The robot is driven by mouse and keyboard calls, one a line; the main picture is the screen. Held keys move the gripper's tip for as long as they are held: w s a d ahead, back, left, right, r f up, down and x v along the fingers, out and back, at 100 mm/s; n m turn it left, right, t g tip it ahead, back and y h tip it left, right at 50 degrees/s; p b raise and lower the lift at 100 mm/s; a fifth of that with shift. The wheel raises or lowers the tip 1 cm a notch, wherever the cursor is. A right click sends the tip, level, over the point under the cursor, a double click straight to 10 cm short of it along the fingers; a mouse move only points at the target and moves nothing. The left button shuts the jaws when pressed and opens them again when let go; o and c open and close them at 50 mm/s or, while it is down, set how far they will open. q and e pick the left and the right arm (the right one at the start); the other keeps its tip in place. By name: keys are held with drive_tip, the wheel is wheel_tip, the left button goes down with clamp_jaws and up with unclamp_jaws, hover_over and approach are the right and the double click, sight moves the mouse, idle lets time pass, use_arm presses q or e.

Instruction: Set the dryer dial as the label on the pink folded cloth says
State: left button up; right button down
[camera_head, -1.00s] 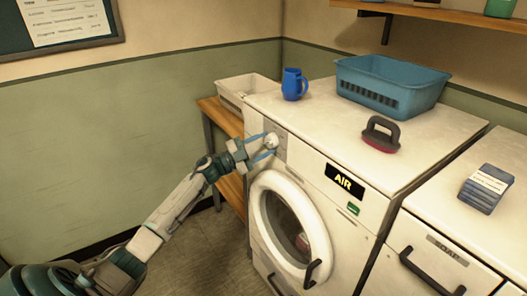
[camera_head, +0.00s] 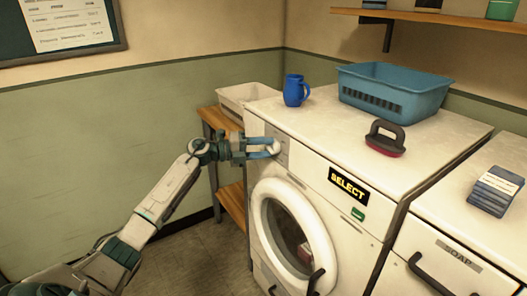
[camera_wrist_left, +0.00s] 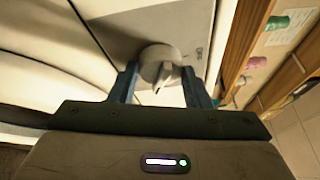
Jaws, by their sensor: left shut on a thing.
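The dryer (camera_head: 340,225) is white with a round door, and its black display (camera_head: 347,188) reads SELECT. The pale round dial (camera_wrist_left: 160,66) sits on a grey panel at the upper left of the dryer front. My left gripper (camera_head: 272,147) is at that panel, and in the left wrist view its two fingers (camera_wrist_left: 160,84) are closed on either side of the dial. In the head view the gripper largely hides the dial. I see no pink folded cloth; a blue-grey folded cloth (camera_head: 486,200) with a pale label lies on the right machine. My right gripper is not in view.
A blue mug (camera_head: 295,90), a blue basket (camera_head: 420,99) and a dark-handled brush-like thing with a red base (camera_head: 385,139) stand on the dryer. A white bin (camera_head: 232,101) rests on a wooden shelf unit left of the dryer.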

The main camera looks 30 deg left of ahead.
use_arm(q)
drive_tip(key=m+y, duration=0.1)
drive_tip(key=m, duration=0.1)
drive_tip(key=m+g+y, duration=0.1)
drive_tip(key=m, duration=0.1)
drive_tip(key=shift+d+r+m, duration=0.1)
drive_tip(key=shift+r+m, duration=0.1)
drive_tip(key=shift+m, duration=0.2)
drive_tip(key=shift+y, duration=0.3)
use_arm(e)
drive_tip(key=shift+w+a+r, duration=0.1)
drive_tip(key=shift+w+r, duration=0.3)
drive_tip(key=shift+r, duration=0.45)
use_arm(q)
drive_tip(key=shift+s+m, duration=0.1)
drive_tip(key=shift+m, duration=0.3)
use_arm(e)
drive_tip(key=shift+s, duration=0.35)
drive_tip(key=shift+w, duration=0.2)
use_arm(q)
drive_tip(key=o, duration=0.8)
drive_tip(key=shift+o, duration=0.9)
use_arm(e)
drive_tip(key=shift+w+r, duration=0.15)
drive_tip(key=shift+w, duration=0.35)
